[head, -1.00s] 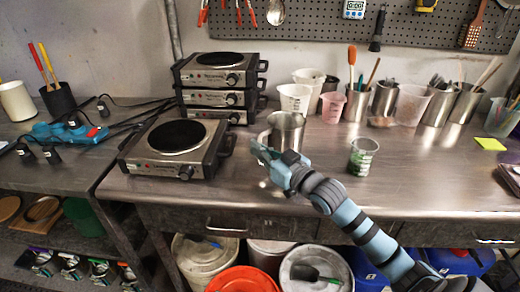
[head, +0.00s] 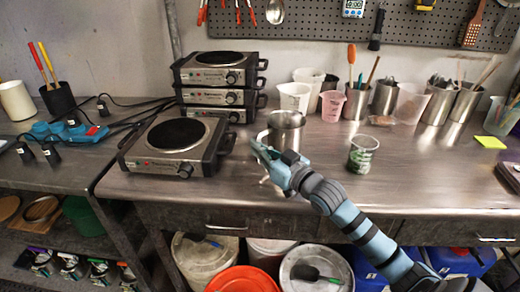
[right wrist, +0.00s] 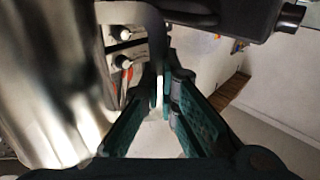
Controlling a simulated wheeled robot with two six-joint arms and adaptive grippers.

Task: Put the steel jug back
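The steel jug (head: 287,137) is upright on or just above the steel bench, right of the single hotplate; I cannot tell if its base touches. In the right wrist view its shiny wall (right wrist: 50,85) fills the left side. My right gripper (head: 262,152) is at the jug's handle side, in front and left of its body. In the right wrist view its fingers (right wrist: 161,92) converge with a thin strip, seemingly the handle, between their tips; they look shut on it. My left gripper is not in view.
A single hotplate (head: 150,167) stands close left of the jug, with stacked hotplates (head: 215,97) behind. White cups (head: 294,97), a pink cup (head: 332,106) and steel tool pots stand behind right. A green-marked cup (head: 362,155) stands to the right. The bench between jug and cup is clear.

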